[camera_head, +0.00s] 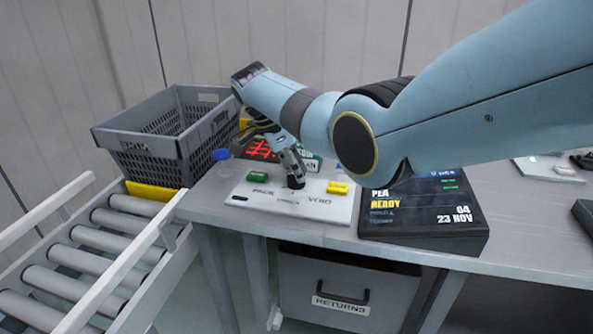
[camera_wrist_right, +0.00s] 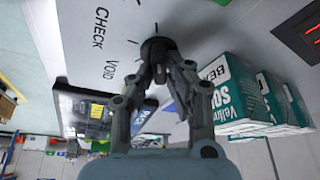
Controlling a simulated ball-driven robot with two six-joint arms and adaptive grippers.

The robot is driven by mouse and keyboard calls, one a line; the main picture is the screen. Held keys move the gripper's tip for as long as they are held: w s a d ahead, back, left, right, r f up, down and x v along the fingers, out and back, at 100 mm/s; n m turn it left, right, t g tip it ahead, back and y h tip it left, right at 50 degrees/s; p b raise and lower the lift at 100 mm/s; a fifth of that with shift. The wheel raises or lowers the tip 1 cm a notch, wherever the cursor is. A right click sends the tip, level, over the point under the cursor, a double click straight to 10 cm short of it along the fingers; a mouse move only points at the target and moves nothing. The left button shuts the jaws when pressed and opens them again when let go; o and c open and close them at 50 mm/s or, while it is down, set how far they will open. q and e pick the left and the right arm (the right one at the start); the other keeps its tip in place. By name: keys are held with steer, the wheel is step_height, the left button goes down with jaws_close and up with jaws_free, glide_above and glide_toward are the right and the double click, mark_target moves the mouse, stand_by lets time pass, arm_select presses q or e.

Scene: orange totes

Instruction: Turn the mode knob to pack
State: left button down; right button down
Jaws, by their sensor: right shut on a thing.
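A white panel (camera_head: 305,208) lies on the grey bench, with black lettering along its front part. CHECK and VOID can be read on the panel in the wrist view (camera_wrist_right: 120,25); other lettering is hard to read. A dark round knob (camera_wrist_right: 157,46) stands on the panel. My right gripper (camera_head: 296,184) reaches down over the panel's middle, and its fingers in the wrist view (camera_wrist_right: 160,72) are closed on the knob. The fingers hide most of the knob, so I cannot tell which label it points to. My left gripper is not in view.
A green block (camera_head: 257,175) and a yellow block (camera_head: 337,187) sit on the panel. A dark display (camera_head: 425,215) is at its right. A grey crate (camera_head: 150,145) stands at the left by a roller conveyor (camera_head: 90,240). Teal-and-white boxes (camera_wrist_right: 240,95) stand near my fingers.

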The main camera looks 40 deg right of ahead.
steer(key=c, duration=1.3)
jaws_free()
steer(key=shift+c, duration=0.2)
steer(key=v, duration=1.2)
